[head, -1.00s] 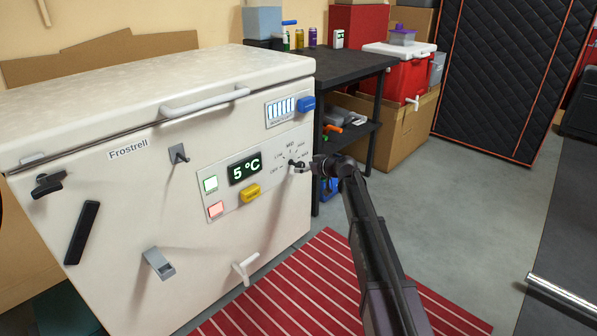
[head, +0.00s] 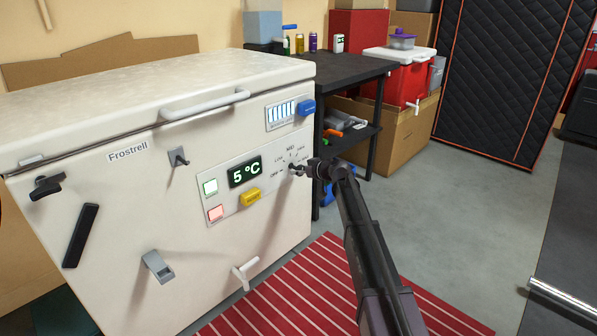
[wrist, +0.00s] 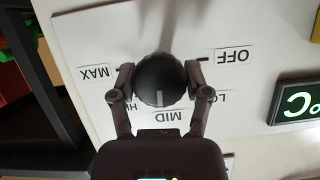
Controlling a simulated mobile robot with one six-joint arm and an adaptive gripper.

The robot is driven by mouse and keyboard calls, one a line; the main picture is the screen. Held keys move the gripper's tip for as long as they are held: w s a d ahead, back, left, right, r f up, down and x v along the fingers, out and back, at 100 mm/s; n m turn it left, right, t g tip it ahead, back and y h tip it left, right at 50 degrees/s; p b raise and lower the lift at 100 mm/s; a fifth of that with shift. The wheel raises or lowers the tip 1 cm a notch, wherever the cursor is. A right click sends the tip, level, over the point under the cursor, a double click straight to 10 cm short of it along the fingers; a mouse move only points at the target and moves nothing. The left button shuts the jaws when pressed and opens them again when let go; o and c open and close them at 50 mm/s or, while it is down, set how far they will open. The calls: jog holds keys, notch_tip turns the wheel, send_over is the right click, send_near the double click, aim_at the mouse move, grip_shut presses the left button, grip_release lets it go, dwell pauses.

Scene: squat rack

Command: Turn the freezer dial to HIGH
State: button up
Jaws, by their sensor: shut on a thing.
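The freezer dial (wrist: 158,78) is a round black knob on the white control panel. In the wrist view its white pointer mark faces the lower edge, near MID (wrist: 170,116) and slightly to its HIGH side. The HIGH label is mostly hidden behind the left finger; MAX (wrist: 95,73) is at left, OFF (wrist: 233,56) at right and LOW is partly covered. My gripper (wrist: 160,83) is shut on the dial, one finger on each side. In the head view my gripper (head: 308,168) reaches the panel's right end and largely hides the dial.
The white freezer (head: 110,215) also carries a 5 °C display (head: 245,172), a yellow knob (head: 250,197), a blue knob (head: 307,107) and several handles. A dark shelf table (head: 350,68) stands right behind my gripper. A striped red mat (head: 310,295) lies on the floor.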

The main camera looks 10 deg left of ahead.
jog(key=shift+d+f+m, duration=0.1)
jog(key=shift+d+m, duration=0.05)
jog(key=shift+m, duration=0.15)
jog(key=m+g+y+b, duration=0.1)
jog(key=m, duration=0.1)
jog(key=shift+d+m+g+y, duration=0.15)
jog(key=shift+m+g+y, duration=0.25)
jog(key=shift+m+g+y+b, duration=0.3)
jog(key=shift+m+y+b, duration=0.25)
jog(key=shift+m, duration=0.45)
jog(key=o, duration=1.2)
jog(key=shift+c, duration=0.2)
